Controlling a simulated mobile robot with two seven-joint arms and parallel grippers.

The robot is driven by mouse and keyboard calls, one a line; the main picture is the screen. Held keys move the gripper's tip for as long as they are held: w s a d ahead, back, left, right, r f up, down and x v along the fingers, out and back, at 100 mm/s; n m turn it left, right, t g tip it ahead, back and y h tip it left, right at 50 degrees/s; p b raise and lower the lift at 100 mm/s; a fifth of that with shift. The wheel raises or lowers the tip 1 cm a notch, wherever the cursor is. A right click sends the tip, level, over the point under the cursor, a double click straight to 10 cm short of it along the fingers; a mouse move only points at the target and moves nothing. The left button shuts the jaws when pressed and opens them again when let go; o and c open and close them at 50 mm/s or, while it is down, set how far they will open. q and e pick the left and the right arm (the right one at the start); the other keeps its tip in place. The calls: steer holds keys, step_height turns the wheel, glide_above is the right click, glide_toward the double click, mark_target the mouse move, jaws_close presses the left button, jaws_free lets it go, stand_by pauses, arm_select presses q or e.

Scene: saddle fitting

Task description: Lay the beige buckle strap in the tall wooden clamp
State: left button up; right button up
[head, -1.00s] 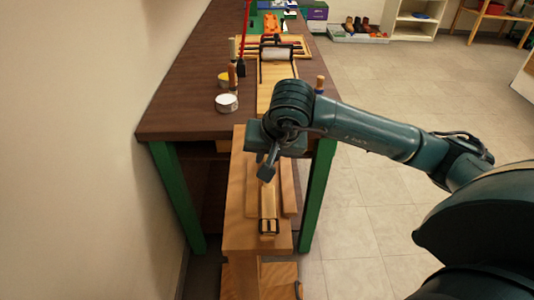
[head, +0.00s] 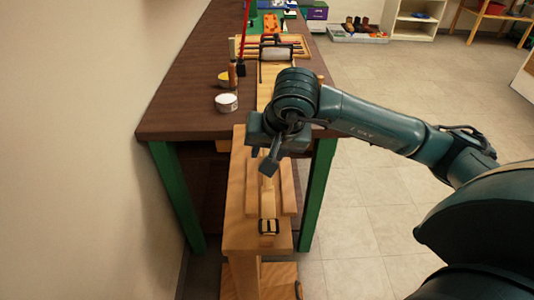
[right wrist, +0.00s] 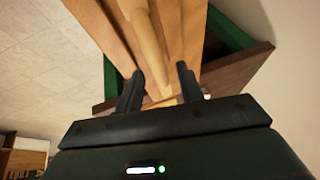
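The tall wooden clamp (head: 238,215) stands in front of the bench, its jaws running lengthwise away from me. The beige buckle strap (head: 267,186) lies along the gap between the jaws, with its dark-edged buckle (head: 268,227) at the near end. My right gripper (head: 268,168) is over the far part of the clamp and hides some of the strap. In the right wrist view its two fingers (right wrist: 160,85) are apart, and the beige strap (right wrist: 150,38) runs below and beyond them. I see nothing gripped. My left gripper is out of view.
The brown bench (head: 180,115) with green legs is just behind the clamp. On it are a white tin (head: 226,103), a yellow tin (head: 223,78) and a wooden-handled tool (head: 232,73). A wall stands close on the left. Open tiled floor (head: 380,200) is on the right.

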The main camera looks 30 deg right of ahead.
steer(key=v, duration=1)
steer(key=shift+f, duration=0.15)
